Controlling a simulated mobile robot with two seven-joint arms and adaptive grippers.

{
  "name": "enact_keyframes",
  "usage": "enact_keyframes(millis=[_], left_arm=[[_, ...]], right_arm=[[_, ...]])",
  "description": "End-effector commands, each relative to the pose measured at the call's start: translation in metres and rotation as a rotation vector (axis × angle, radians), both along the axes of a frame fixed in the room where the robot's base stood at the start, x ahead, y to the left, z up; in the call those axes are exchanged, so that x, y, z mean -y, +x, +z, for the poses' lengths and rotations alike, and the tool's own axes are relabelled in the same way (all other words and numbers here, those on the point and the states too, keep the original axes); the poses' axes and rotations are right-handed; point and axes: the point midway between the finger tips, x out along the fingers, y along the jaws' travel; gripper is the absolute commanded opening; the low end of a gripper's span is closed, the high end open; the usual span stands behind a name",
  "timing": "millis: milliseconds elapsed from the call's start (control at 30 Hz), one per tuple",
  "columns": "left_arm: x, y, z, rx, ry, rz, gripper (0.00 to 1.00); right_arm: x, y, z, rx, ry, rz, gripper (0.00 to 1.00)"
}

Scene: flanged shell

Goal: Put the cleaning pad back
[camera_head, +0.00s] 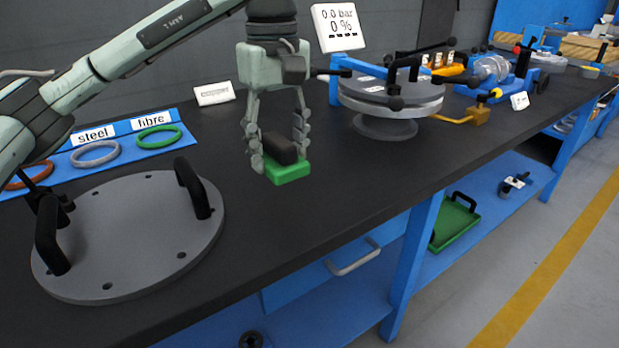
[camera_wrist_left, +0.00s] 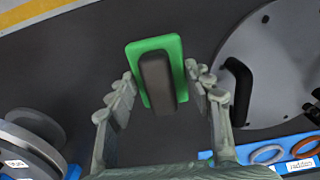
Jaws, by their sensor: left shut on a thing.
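The cleaning pad (camera_head: 288,174) is a green block with a dark grip on top. In the left wrist view the pad (camera_wrist_left: 136,60) lies between the fingertips of my left gripper (camera_wrist_left: 163,85). I cannot tell whether the pad's underside touches the bench. My right gripper is not in view.
A round grey plate (camera_head: 130,235) with two black handles lies left on the bench. Behind it a blue mat (camera_head: 120,148) holds coloured rings. A flanged shell (camera_head: 390,95) stands to the right. A green tray (camera_head: 455,222) is on the lower shelf.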

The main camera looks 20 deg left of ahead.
Motion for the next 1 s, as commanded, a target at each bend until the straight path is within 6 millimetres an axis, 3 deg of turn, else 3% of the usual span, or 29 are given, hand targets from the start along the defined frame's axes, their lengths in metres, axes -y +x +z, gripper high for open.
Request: enact_keyframes(millis=[67,200,333,533,733,1000], left_arm=[[0.008,0.017,-0.010,-0.004,-0.001,0.001,0.24],[0.018,0.043,-0.026,-0.002,0.000,0.000,0.24],[0.023,0.057,-0.035,-0.001,-0.001,0.000,0.24],[0.023,0.061,-0.048,-0.001,0.002,0.000,0.24],[0.023,0.060,-0.076,-0.001,0.001,0.000,0.24],[0.023,0.061,-0.079,0.001,0.000,0.000,0.24]], right_arm=[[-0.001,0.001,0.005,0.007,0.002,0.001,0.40],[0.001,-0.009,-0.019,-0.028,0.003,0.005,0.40],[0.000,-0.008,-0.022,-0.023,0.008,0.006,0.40],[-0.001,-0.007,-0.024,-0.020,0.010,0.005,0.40],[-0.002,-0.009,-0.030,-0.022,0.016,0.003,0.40],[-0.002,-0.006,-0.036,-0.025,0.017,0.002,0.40]])
